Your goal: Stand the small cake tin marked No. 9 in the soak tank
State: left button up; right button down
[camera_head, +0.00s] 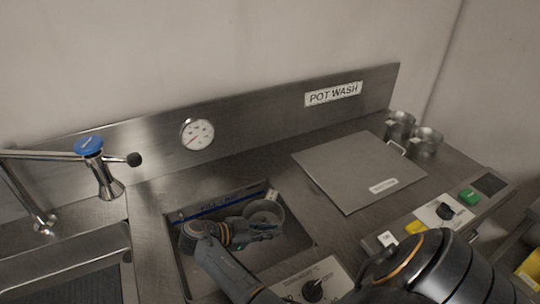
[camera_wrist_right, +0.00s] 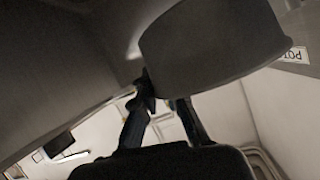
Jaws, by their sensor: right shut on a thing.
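A small round metal cake tin (camera_head: 267,208) is held by my right gripper (camera_head: 245,230) at the back right of the soak tank (camera_head: 176,262). A small pale tag shows near its rim; I cannot read its number. In the right wrist view the tin (camera_wrist_right: 215,45) fills the upper right, with the gripper fingers (camera_wrist_right: 164,98) shut at its edge. The tank is an open, sunken basin with a blue line along its back wall. I cannot tell whether the tin touches the tank floor. My left gripper is not in view.
A grey lid (camera_head: 350,165) with a handle lies on the counter right of the tank. Two more tins (camera_head: 399,124) (camera_head: 427,142) stand behind it.

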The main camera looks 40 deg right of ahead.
jog(key=shift+f+b, duration=0.55)
jog(key=c, duration=1.4)
grip_release()
jog(key=shift+r, duration=0.1)
